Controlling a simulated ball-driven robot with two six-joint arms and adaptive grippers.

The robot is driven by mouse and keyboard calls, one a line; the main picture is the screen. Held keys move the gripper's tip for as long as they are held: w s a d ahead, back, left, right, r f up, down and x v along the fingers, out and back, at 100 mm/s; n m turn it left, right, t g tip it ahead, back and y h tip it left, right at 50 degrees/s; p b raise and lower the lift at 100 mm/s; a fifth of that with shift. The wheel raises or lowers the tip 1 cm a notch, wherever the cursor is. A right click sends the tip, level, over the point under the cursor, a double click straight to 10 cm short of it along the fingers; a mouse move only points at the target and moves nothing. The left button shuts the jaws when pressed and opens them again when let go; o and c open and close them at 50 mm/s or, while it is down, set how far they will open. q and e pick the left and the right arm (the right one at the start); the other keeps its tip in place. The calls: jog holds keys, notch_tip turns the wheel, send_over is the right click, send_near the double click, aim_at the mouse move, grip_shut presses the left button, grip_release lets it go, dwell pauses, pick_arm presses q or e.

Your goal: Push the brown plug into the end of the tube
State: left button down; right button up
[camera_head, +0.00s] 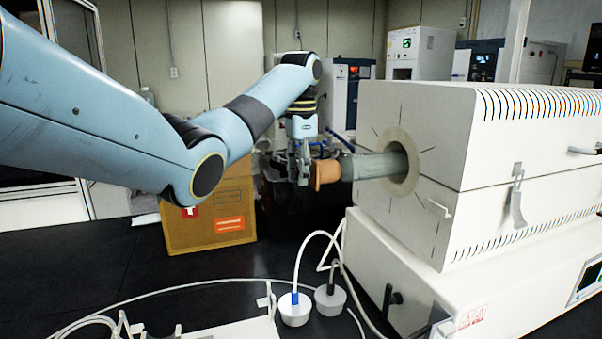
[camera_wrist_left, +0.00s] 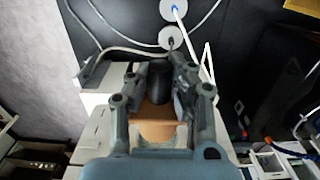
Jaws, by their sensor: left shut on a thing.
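The brown plug (camera_head: 325,173) is at the left end of the grey-green tube (camera_head: 368,166), which sticks out of the round opening in the white furnace. Its wide rim faces my left gripper (camera_head: 303,168). In the head view plug and tube look in line and touching; I cannot tell how deep the plug sits. My left gripper points down and is shut on the plug. In the left wrist view the plug (camera_wrist_left: 156,128) lies between the fingers of the left gripper (camera_wrist_left: 158,95), with a dark cylinder (camera_wrist_left: 158,78) beyond it. My right gripper is not in view.
The white furnace (camera_head: 420,125) fills the right side. A cardboard box (camera_head: 190,228) stands on the black table behind my left arm. Two round white-grey plugs with cables (camera_head: 294,310) and a white rack lie in front. The dark table between box and cables is clear.

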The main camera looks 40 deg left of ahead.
aim_at(331, 168)
pick_arm(q)
jog(key=shift+w+d, duration=0.1)
jog(key=shift+w, duration=0.05)
jog(key=shift+w+d, duration=0.3)
jog(key=shift+w, duration=0.3)
jog(key=shift+w+d, duration=0.3)
jog(key=shift+w, duration=0.25)
jog(key=shift+w, duration=0.15)
dwell(0.4)
jog(key=shift+w+d, duration=0.5)
jog(key=shift+w, duration=0.35)
jog(key=shift+w+d+b, duration=0.45)
jog(key=shift+w, duration=0.4)
